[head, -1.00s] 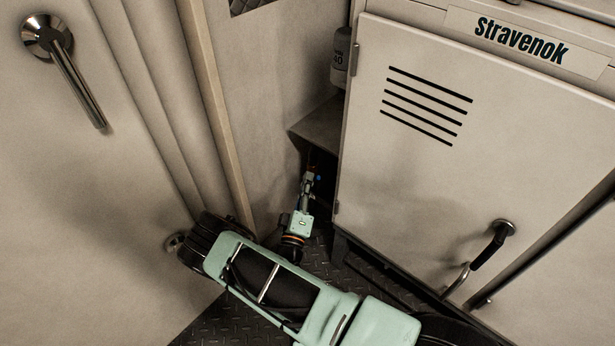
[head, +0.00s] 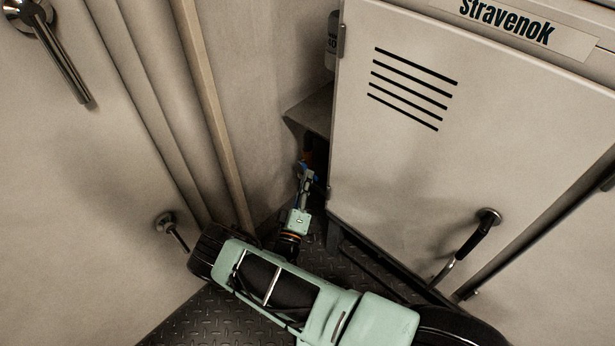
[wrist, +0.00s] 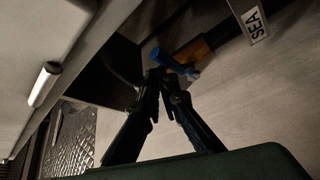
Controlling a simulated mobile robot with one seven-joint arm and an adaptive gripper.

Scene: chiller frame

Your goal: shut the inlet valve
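The inlet valve's blue handle (wrist: 174,64) shows in the wrist view beside an orange-brown fitting (wrist: 194,53). In the head view the blue handle (head: 307,170) is a small patch in the dark gap left of the cabinet door, just past my fingertips. My gripper (wrist: 162,80) has its fingers converged, with the tips close together at the near side of the handle. I cannot tell whether the tips touch it. In the head view my gripper (head: 304,176) reaches into the corner gap. Most of the valve body is hidden in shadow.
The pale cabinet door (head: 400,150) with vent slots and a black handle (head: 470,245) stands right of the gap. A grey ledge (head: 312,108) overhangs my gripper. The left wall holds metal handles (head: 172,232).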

